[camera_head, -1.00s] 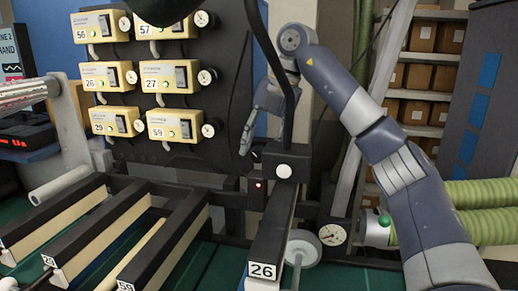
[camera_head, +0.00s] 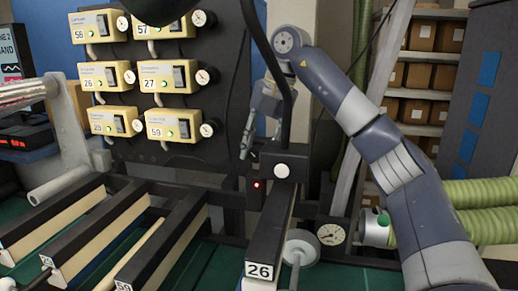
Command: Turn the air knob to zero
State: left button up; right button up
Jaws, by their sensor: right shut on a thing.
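My right gripper (camera_head: 245,148) points down in front of the dark panel, left of a black upright bar. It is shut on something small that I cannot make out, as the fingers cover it. A white-and-green knob (camera_head: 377,227) stands low on the right, beside a round pressure gauge (camera_head: 332,234) with a red mark. I cannot tell for sure that this is the air knob. The gripper is well up and left of it, and my right forearm passes close on its right. My left gripper is not in view.
Several cream control boxes (camera_head: 113,75) with small dials hang on the dark panel. A small box with a red light (camera_head: 256,192) sits below my gripper. Black-topped bars (camera_head: 265,235) fill the front. Green hoses (camera_head: 485,208) and box shelves (camera_head: 434,68) stand right.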

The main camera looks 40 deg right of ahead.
aim_at(253, 148)
jog(key=shift+w+a+f+g+h, duration=0.1)
jog(key=shift+g+h, duration=0.5)
jog(key=shift+g, duration=0.1)
jog(key=shift+w+a+g+h, duration=0.1)
jog(key=shift+g+h, duration=0.5)
jog(key=shift+g, duration=0.1)
jog(key=o, duration=0.8)
jog(key=shift+w+a+r, duration=0.1)
jog(key=shift+r, duration=1.8)
jog(key=shift+w+r, duration=0.1)
jog(key=shift+r, duration=1.75)
jog(key=shift+a, duration=0.1)
